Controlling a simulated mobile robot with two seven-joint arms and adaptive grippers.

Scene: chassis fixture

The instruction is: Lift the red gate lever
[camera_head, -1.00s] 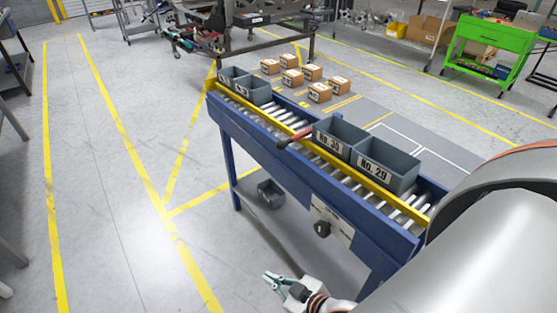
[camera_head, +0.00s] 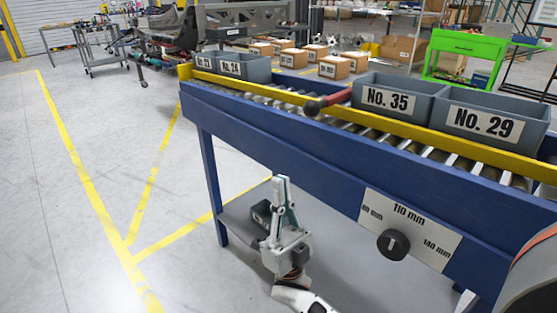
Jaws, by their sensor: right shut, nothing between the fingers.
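The red gate lever (camera_head: 337,97) juts out over the yellow rail at the front of the roller conveyor. Its dark knob end (camera_head: 312,107) points to the left and towards me, and the lever lies nearly level beside the bin marked No. 35. My right gripper (camera_head: 280,181) is below and left of the lever in the picture, apart from it, with its fingers pointing up. It is shut and empty, in front of the blue conveyor frame (camera_head: 290,140). My left gripper is not in view.
Grey bins No. 35 (camera_head: 390,98) and No. 29 (camera_head: 487,122) stand on the rollers right of the lever. Smaller bins (camera_head: 232,66) stand at the far left end. A dial (camera_head: 393,244) sits on the front panel. The floor left of the conveyor is clear.

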